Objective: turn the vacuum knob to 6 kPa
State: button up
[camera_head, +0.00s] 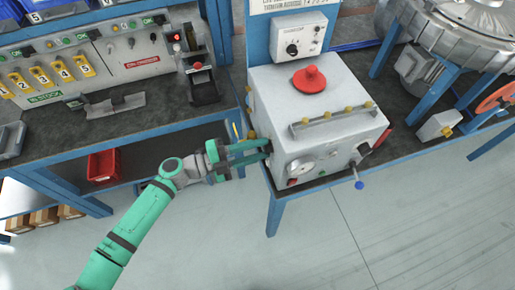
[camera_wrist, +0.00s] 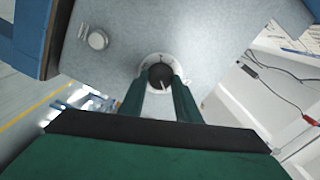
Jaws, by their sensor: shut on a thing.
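The knob (camera_wrist: 160,76) is dark and round with a pale pointer line, set in a white dial ring (camera_wrist: 157,59) on a grey panel in the wrist view. The dial's markings are too small to read. My gripper (camera_wrist: 160,86) is shut on the knob, with one green finger on each side of it.
The box carries a red mushroom-shaped part (camera_head: 309,79) on top and a blue-tipped lever (camera_head: 358,184) at its lower right. A small control box (camera_head: 300,38) stands behind it. A red bin (camera_head: 103,166) sits on the left bench's lower shelf. The floor in front is clear.

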jog(key=shift+s+d+m, duration=0.1)
jog(key=shift+m, duration=0.2)
jog(key=o, duration=1.1)
jog(key=v, duration=1.1)
